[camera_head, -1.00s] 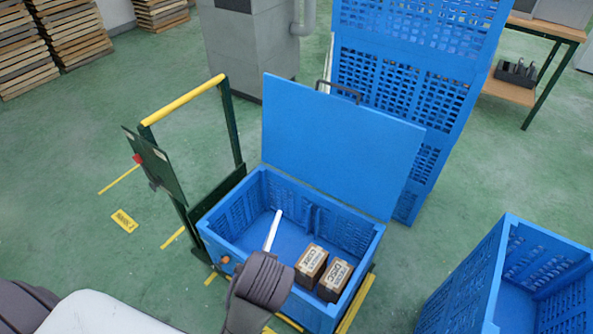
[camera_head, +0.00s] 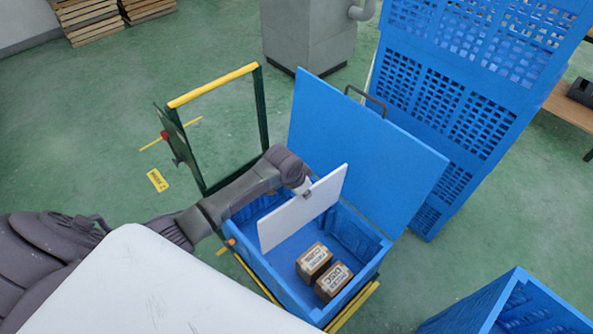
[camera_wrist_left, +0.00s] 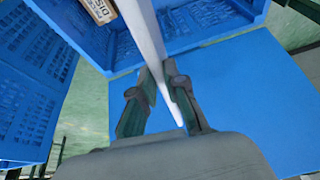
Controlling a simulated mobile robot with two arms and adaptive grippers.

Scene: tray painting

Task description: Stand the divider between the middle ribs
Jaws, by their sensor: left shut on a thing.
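The divider (camera_head: 305,210) is a thin white panel, held on edge over the blue crate (camera_head: 282,291). My left gripper (camera_head: 306,190) is shut on its upper edge. In the left wrist view the divider (camera_wrist_left: 144,30) runs between the fingers of my left gripper (camera_wrist_left: 165,92) as a narrow white strip. In the head view it spans the crate left of the two boxes; I cannot tell whether its lower edge touches the floor or sits between ribs. The middle ribs are mostly hidden behind the divider and arm. My right gripper is not in view.
Two brown labelled boxes (camera_head: 314,262) (camera_head: 334,282) stand in the crate's right part. The open blue lid (camera_head: 370,140) rises behind it. A yellow-topped cart handle (camera_head: 212,85) stands at left. Stacked blue crates (camera_head: 470,90) stand behind; another crate (camera_head: 515,310) is at lower right.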

